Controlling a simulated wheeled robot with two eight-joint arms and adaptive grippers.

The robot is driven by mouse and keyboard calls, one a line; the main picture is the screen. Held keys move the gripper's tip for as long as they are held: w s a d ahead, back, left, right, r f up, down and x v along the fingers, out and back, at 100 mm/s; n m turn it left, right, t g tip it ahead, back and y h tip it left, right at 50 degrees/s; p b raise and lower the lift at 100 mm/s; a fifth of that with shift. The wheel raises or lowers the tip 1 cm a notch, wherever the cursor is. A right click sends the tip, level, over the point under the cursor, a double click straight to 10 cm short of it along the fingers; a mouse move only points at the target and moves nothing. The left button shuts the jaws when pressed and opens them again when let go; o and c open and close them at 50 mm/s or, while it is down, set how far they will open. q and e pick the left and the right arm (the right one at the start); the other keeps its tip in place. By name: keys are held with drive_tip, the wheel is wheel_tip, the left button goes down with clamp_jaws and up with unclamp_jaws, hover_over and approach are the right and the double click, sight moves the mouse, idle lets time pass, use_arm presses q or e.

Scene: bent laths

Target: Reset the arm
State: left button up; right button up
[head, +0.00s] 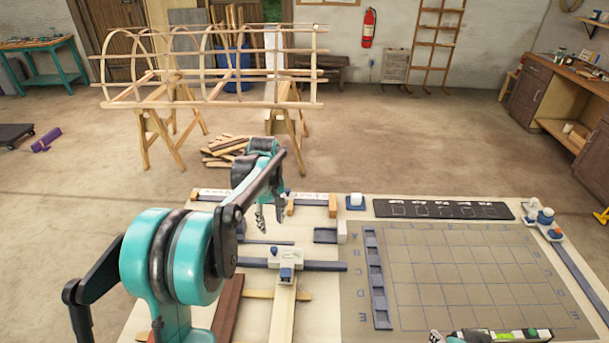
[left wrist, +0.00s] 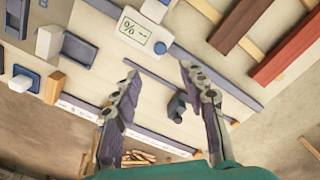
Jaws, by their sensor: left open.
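My left arm, teal and black, comes in from the lower left of the head view. Its gripper (head: 270,216) hangs over the back left part of the worktable (head: 150,314), fingers pointing down. In the left wrist view the two grey-purple fingers (left wrist: 158,72) stand apart with nothing between their tips. Below them are the table top and a small white device with a display (left wrist: 138,31), which also shows in the head view (head: 287,256). My right gripper cannot be made out.
A gridded mat (head: 465,275) covers the table's right side, with a black strip (head: 443,209) behind it. Dark laths (head: 228,308) lie at the table's left. A bent-lath frame (head: 210,103) stands on trestles beyond, with a wood pile (head: 226,152) on the floor.

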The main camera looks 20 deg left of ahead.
use_arm(q)
drive_tip(key=s+d+r+m+t+b, duration=0.3)
drive_tip(key=s+d+m, duration=0.4)
drive_tip(key=s, duration=0.4)
drive_tip(key=s+d+f+m+t+b, duration=0.3)
drive_tip(key=s+d+f+m+t, duration=0.1)
drive_tip(key=s, duration=0.7)
drive_tip(key=shift+d+f+m, duration=0.6)
drive_tip(key=shift+d+f, duration=0.35)
drive_tip(key=shift+d, duration=0.3)
